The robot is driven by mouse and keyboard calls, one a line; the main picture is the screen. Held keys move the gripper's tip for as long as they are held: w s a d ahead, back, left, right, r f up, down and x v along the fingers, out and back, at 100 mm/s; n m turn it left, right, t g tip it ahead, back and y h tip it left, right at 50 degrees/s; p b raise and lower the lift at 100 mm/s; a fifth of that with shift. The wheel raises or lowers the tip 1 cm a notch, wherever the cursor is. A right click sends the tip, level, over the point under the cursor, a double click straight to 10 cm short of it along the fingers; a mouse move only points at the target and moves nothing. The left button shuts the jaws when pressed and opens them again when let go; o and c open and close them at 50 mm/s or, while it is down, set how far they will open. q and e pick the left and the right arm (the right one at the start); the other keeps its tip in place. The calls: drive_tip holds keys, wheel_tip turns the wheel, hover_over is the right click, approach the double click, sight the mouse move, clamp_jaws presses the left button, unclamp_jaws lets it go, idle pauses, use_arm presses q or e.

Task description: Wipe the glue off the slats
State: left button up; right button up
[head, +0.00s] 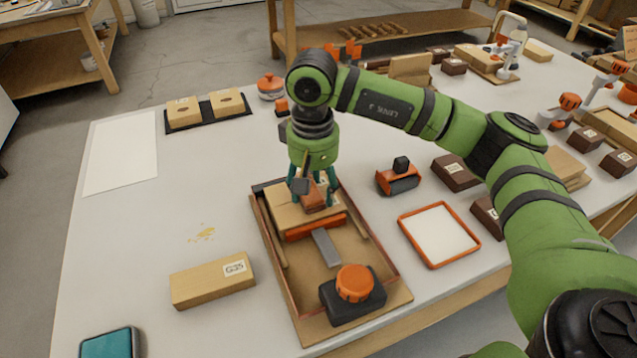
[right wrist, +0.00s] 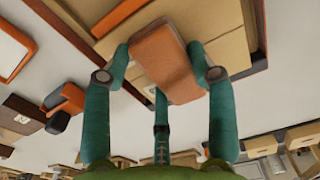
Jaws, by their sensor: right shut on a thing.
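My right gripper (head: 313,190) reaches down over a shallow wooden tray (head: 258,222). Its teal fingers are shut on a brown-orange block (head: 315,203), which also shows between the fingers in the right wrist view (right wrist: 165,62). The block is over light wooden pieces (head: 287,212) in the tray's far part, which may be the slats; I cannot tell if it touches them. These pieces also show in the right wrist view (right wrist: 222,28). I make out no glue on them; the gripper hides part. A yellow smear (head: 203,234) lies on the table left of the tray. My left gripper is not in view.
The tray also holds an orange bar (head: 317,227), a grey piece (head: 326,248) and a black item with an orange cap (head: 354,284). A labelled wooden block (head: 212,281) stands left. An orange-rimmed tray (head: 438,234) lies right. The table's left side is mostly clear.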

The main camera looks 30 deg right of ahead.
sight(283, 207)
drive_tip(key=shift+w+a, duration=0.1)
drive_tip(key=shift+a, duration=0.9)
drive_tip(key=shift+a, duration=0.15)
drive_tip(key=shift+a, duration=0.9)
drive_tip(key=shift+a+b, duration=0.1)
drive_tip(key=shift+b, duration=0.2)
drive_tip(key=shift+a+f, duration=0.15)
drive_tip(key=shift+a, duration=0.75)
